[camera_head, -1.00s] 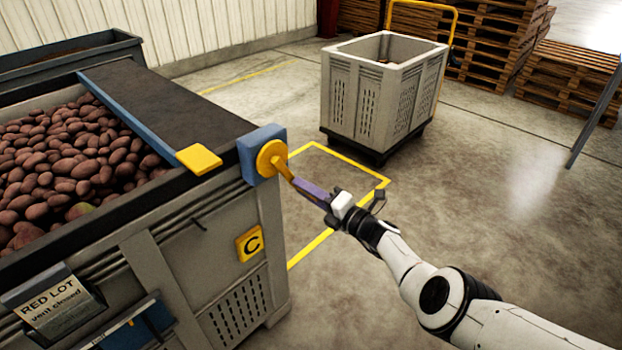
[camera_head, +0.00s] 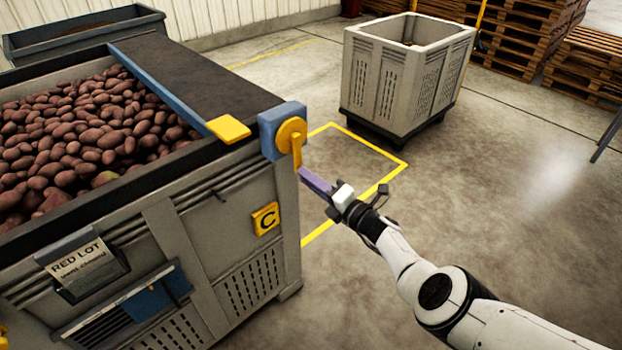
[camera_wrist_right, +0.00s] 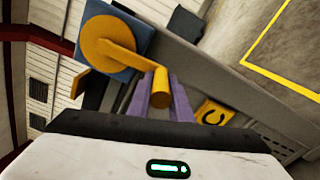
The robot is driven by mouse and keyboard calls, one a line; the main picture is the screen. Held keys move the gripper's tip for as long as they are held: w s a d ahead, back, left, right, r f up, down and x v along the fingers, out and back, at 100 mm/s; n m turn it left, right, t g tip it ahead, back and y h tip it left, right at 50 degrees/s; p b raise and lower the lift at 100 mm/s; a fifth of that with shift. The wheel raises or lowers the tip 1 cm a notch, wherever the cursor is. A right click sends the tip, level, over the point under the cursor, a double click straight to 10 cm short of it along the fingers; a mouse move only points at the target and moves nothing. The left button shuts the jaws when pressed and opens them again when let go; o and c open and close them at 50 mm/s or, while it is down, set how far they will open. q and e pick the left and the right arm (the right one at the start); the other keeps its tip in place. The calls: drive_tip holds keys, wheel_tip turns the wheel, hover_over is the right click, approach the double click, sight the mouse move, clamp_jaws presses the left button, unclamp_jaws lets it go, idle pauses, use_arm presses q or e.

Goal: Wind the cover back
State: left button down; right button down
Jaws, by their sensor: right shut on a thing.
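The dark cover (camera_head: 190,75) lies across the right part of the crate of red potatoes (camera_head: 85,140), with a blue bar (camera_head: 160,90) along its left edge and a yellow tab (camera_head: 228,129) at the bar's near end. A yellow crank (camera_head: 292,136) sits on a blue housing (camera_head: 270,140) at the crate's near right corner. My right gripper (camera_head: 308,178) has its purple fingers shut on the crank's handle. In the right wrist view the yellow handle (camera_wrist_right: 161,88) sits between the fingers, with the crank disc up and to the left. My left gripper is not in view.
A grey bin (camera_head: 405,75) stands behind a yellow floor outline.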

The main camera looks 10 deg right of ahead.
drive_tip(key=shift+a, duration=0.1)
drive_tip(key=c, duration=1.6)
unclamp_jaws()
drive_tip(key=shift+r, duration=0.1)
drive_tip(key=shift+s+d+r+p, duration=0.1)
drive_tip(key=shift+s+d+p, duration=0.2)
drive_tip(key=shift+p, duration=0.1)
drive_tip(key=p+v, duration=0.2)
drive_tip(key=v, duration=0.1)
drive_tip(key=p+v, duration=0.1)
drive_tip(key=p, duration=0.1)
drive_tip(key=shift+s+d+r, duration=0.1)
drive_tip(key=shift+s+r, duration=0.1)
drive_tip(key=shift+r, duration=0.05)
drive_tip(key=shift+f+b+v, duration=0.15)
drive_tip(key=shift+b+v, duration=0.05)
drive_tip(key=shift+v, duration=1.1)
drive_tip(key=shift+f+b+v, duration=0.2)
drive_tip(key=shift+v, duration=1.1)
